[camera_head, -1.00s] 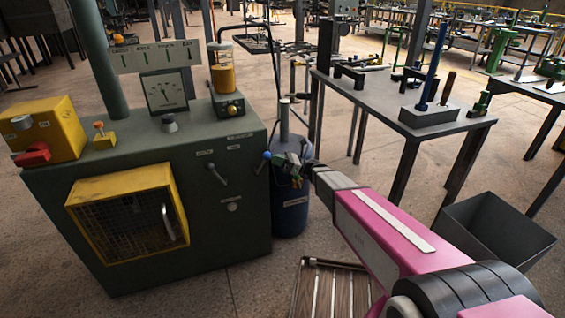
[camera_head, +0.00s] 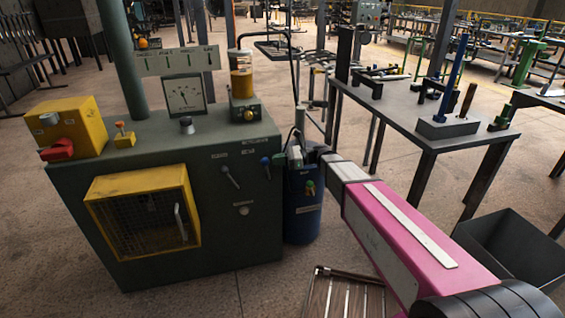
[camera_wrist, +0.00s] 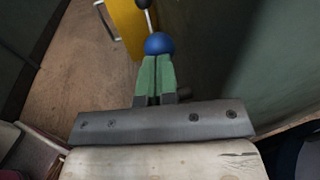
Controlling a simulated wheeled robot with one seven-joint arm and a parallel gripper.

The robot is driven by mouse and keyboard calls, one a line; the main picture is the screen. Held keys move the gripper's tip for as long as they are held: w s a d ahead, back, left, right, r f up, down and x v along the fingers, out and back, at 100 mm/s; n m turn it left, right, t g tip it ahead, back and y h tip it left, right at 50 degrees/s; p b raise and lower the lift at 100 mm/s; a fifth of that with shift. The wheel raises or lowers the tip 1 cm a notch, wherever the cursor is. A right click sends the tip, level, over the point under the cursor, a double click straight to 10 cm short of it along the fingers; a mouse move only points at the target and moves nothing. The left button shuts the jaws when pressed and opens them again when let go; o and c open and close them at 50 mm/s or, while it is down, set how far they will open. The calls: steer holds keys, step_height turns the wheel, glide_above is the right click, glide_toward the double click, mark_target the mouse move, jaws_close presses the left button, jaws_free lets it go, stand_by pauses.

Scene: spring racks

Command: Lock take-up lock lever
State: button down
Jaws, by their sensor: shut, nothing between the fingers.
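The lever with the blue ball knob (camera_head: 265,161) is at the right end of the green machine's front, its stem leaning up and to the left. I take it for the take-up lock lever. In the wrist view the blue knob (camera_wrist: 159,43) is just beyond the tips of my gripper (camera_wrist: 157,64). The green fingers are together with nothing between them. The tips look touching or very close to the knob; I cannot tell which. In the head view my gripper (camera_head: 284,158) is right of the knob. The lever's lower part is hidden in the wrist view.
The green machine (camera_head: 110,245) carries a second lever (camera_head: 230,176) left of the blue knob and a yellow-framed mesh door (camera_head: 195,240). A blue drum (camera_head: 302,222) stands close beneath my gripper. A workbench (camera_head: 400,105) and a dark bin (camera_head: 500,235) are to the right.

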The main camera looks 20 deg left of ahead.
steer(key=shift+s+a+r, duration=0.15)
steer(key=shift+s+a, duration=0.2)
steer(key=shift+a, duration=0.2)
steer(key=shift+a+r, duration=0.1)
steer(key=shift+a, duration=0.05)
steer(key=r+v, duration=0.1)
steer(key=v, duration=1.3)
steer(key=shift+r, duration=0.2)
